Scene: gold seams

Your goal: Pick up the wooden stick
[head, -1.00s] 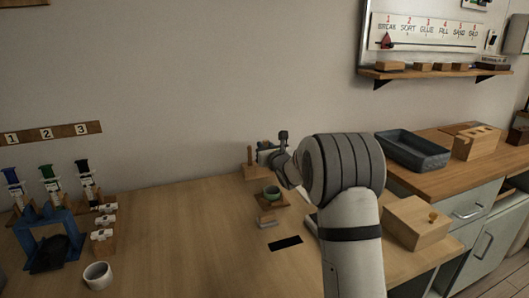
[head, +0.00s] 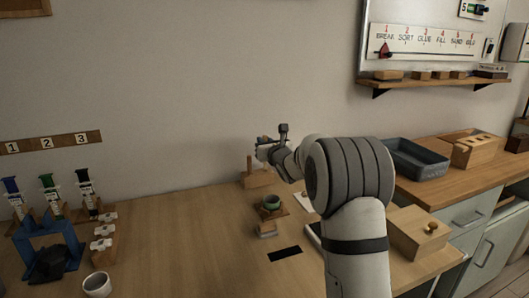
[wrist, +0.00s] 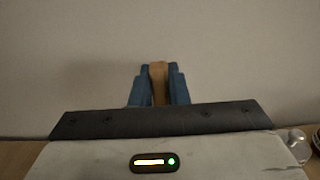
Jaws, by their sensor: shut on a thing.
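My gripper (head: 263,147) is above the back of the wooden table, in front of the wall. In the wrist view its two blue fingers (wrist: 158,88) are shut on the wooden stick (wrist: 158,82), a narrow light-brown piece between them. The stick's far end and full length are hard to make out, and in the head view it is too small to tell from the gripper. Below the gripper stands a wooden block (head: 260,179) with an upright wooden peg (head: 249,166) at its left end.
A small green bowl (head: 271,202) on a wooden base and a small block (head: 267,229) stand in front. A black strip (head: 285,253) lies nearby. A blue stand (head: 47,245) and white cup (head: 97,285) are at left, a wooden box (head: 418,231) at right. The table's middle-left is clear.

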